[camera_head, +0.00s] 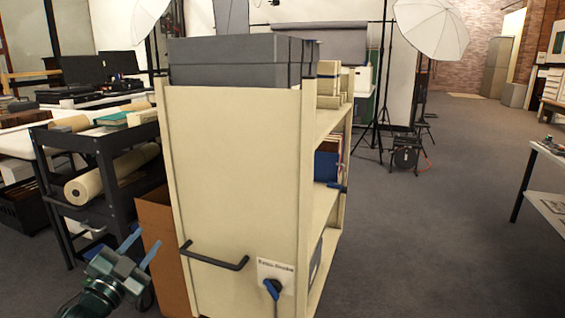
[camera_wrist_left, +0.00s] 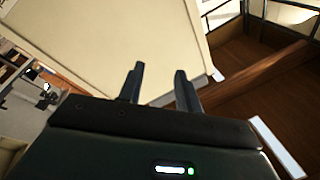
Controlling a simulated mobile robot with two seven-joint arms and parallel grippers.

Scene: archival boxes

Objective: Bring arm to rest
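My left gripper (camera_head: 147,238) is low at the left in the head view, beside the near end of a cream shelf cart (camera_head: 240,170). Its two blue fingers are spread apart with nothing between them. In the left wrist view the fingers (camera_wrist_left: 159,70) are also apart and empty, with a large cream panel (camera_wrist_left: 120,40) beyond them. I cannot tell the exact gap to the cart. My right gripper is in neither view.
The cart has a dark handle (camera_head: 215,258) and grey boxes (camera_head: 235,62) on top. A brown open box (camera_head: 165,240) stands beside it, near my left gripper. A black trolley (camera_head: 100,150) with rolls is at left. Floor at right (camera_head: 430,230) is clear.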

